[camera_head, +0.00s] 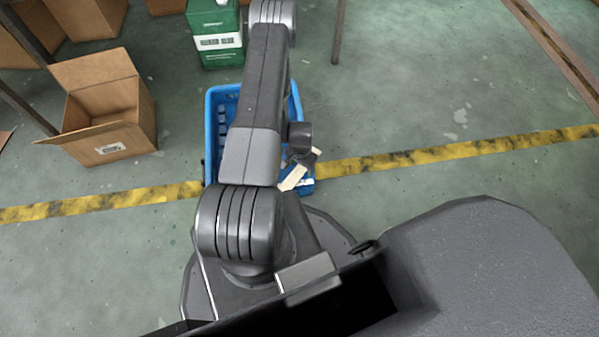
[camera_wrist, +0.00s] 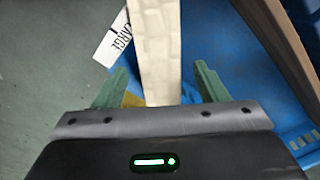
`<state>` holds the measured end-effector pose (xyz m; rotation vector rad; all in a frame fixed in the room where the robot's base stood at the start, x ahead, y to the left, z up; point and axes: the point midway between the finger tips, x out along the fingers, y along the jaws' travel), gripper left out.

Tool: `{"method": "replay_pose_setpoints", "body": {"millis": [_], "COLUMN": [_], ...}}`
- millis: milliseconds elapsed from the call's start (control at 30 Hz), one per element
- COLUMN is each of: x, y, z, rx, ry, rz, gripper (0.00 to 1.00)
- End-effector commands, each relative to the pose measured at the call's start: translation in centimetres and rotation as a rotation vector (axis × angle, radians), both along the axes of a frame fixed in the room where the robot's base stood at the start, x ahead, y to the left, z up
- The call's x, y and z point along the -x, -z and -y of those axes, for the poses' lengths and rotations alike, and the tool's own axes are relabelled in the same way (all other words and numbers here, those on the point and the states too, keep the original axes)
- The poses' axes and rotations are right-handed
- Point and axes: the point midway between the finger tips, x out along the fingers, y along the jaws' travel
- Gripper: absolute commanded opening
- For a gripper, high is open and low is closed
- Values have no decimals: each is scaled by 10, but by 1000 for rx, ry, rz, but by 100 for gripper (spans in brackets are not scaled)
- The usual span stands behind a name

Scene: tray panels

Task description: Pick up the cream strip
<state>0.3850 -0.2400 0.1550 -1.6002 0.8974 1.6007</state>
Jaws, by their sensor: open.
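The cream strip (camera_wrist: 155,45) runs lengthwise up the wrist view, between the two green fingers of my gripper (camera_wrist: 158,78). The fingers stand apart, with a gap on both sides of the strip, and I see no contact. The strip's near end is hidden behind the gripper body. In the head view a short piece of the cream strip (camera_head: 293,178) shows at the blue crate's near right corner, just below my gripper (camera_head: 303,160). My arm hides much of the crate.
The blue crate (camera_head: 298,105) also fills the right of the wrist view (camera_wrist: 225,35). A white printed label (camera_wrist: 113,40) lies left of the strip. An open cardboard box (camera_head: 105,115) stands left and a green stack (camera_head: 215,35) behind.

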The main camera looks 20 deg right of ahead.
Motion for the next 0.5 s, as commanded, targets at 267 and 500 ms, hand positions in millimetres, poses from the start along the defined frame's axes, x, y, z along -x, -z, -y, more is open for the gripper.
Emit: {"method": "replay_pose_setpoints", "body": {"millis": [267,500], "x": [0,0], "y": [-1,-1], "z": [0,0], "rx": [0,0], "ry": [-1,-1], "rz": [0,0], "gripper": [43,18]}}
